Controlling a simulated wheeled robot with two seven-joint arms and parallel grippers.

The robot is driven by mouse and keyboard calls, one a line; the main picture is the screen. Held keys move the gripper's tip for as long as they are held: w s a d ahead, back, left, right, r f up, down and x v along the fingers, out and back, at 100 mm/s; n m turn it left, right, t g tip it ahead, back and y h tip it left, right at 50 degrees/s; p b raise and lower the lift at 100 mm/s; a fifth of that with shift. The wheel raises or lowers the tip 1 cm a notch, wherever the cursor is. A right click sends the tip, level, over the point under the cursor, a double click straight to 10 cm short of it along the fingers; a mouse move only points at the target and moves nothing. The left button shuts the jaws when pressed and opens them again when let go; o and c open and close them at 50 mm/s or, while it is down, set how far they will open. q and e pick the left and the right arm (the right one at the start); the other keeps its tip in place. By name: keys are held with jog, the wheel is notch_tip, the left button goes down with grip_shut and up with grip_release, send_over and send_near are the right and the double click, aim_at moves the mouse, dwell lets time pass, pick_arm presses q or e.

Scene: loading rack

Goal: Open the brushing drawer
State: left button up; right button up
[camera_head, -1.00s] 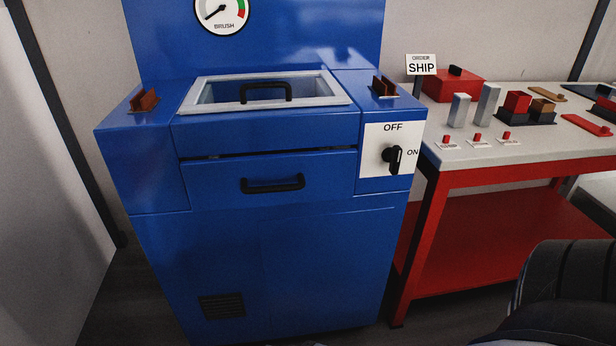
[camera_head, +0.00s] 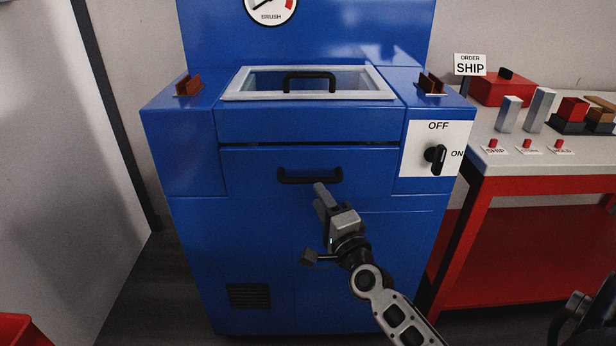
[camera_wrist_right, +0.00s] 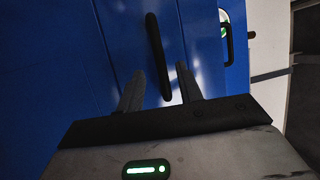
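The blue brushing drawer (camera_head: 250,180) sits in the front of the blue machine, with its front close to flush below a dark gap. Its black bar handle (camera_head: 310,178) is at the drawer's middle. My right gripper (camera_head: 320,192) is just below and in front of the handle's right part. In the right wrist view, the handle (camera_wrist_right: 157,55) stands upright just beyond the two fingertips of my right gripper (camera_wrist_right: 158,72). The fingers are apart with nothing between them, and the handle's lower end lies near the gap. My left gripper is not in view.
A white-framed opening (camera_head: 312,96) with a black handle is on the machine's top. A switch panel (camera_head: 432,150) marked OFF and ON is to the drawer's right. A red table (camera_head: 480,190) with several items stands at the right. A red bin (camera_head: 14,330) shows at lower left.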

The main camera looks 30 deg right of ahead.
aim_at(308, 180)
jog(key=x, duration=0.7)
jog(key=shift+w, duration=0.1)
grip_shut()
